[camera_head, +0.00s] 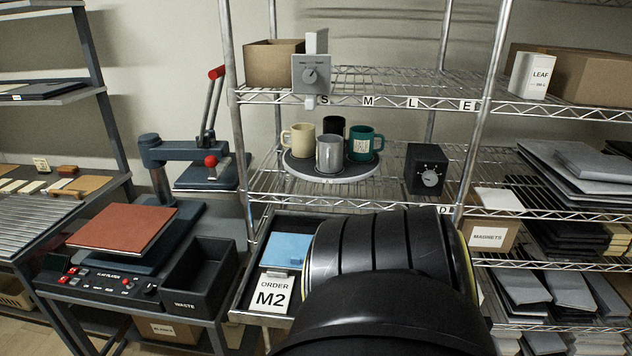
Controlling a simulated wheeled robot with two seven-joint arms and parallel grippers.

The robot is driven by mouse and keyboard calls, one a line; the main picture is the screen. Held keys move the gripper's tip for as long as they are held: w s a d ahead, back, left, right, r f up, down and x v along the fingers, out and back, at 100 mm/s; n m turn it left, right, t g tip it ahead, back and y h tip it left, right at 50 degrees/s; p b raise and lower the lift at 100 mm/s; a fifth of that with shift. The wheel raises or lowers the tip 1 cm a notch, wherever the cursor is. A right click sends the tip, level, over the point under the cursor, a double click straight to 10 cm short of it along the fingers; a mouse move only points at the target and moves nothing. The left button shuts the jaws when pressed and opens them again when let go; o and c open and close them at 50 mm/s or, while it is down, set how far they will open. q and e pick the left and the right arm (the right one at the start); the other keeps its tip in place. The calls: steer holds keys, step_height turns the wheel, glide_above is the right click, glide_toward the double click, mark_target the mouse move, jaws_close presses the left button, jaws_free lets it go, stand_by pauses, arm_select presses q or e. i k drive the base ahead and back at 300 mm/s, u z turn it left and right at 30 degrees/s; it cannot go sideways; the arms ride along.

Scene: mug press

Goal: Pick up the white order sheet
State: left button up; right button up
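The white order sheet (271,294) reads "ORDER M2". It sits at the front left of a dark tray (243,290) on the middle rack, below the mugs. A small clip-like piece shows at its top edge. A blue sheet or pad (286,248) lies just behind it in the same tray. A large black arm link of mine covers the right part of the tray and comes close to the sheet's right side. Neither gripper shows in this view.
A round turntable (330,174) holds several mugs above the tray. A black dial box (426,168) stands right of it. A flat press (122,228) and a black waste bin (198,280) stand left. Rack posts flank the tray.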

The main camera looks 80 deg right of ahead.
mark_target(273, 294)
steer(key=z, duration=2.05)
